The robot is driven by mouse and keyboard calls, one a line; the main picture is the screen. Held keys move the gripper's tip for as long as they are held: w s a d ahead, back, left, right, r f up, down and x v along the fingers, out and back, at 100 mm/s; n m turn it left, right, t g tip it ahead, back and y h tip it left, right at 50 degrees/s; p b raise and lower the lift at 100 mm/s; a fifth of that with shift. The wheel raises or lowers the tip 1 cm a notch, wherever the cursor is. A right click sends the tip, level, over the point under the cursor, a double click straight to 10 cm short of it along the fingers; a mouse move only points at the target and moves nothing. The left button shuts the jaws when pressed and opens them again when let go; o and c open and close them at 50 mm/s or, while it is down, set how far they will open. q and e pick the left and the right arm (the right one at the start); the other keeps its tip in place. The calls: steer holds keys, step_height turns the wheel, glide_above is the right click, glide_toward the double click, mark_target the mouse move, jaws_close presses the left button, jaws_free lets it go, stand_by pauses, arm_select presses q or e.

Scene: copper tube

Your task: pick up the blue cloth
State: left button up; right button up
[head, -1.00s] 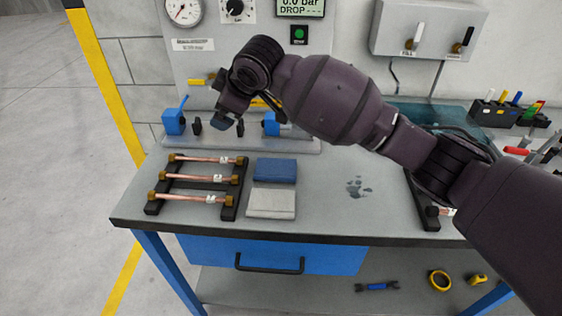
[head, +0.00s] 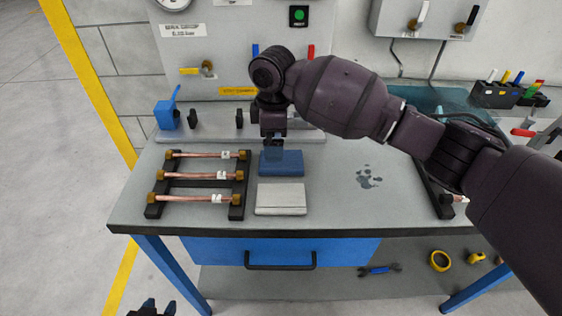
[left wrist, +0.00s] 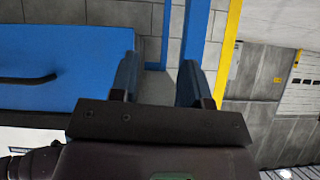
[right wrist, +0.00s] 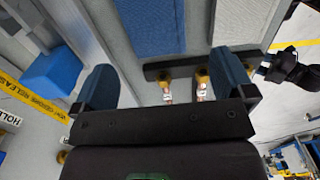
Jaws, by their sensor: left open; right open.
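The blue cloth (head: 281,164) lies folded flat on the workbench, just behind a folded light grey cloth (head: 281,199). My right gripper (head: 273,149) points down close above the back left part of the blue cloth; I cannot tell whether it touches. In the right wrist view the right gripper (right wrist: 166,80) is open with nothing between its fingers, and the blue cloth (right wrist: 151,24) shows beyond it. My left gripper (head: 152,309) is low in front of the bench at the bottom edge. In the left wrist view the left gripper (left wrist: 157,82) is open and empty.
A black rack (head: 238,205) with copper tubes stands just left of the cloths. A blue clamp (head: 167,112) and fixture base (head: 205,136) are behind.

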steer(key=f, duration=0.5)
steer(key=f+b, duration=0.1)
steer(key=f, duration=0.1)
steer(key=shift+w+d+f, duration=0.1)
steer(key=shift+w+f, duration=0.15)
steer(key=shift+w, duration=0.1)
steer(key=shift+r, duration=0.1)
steer(key=c, duration=0.9)
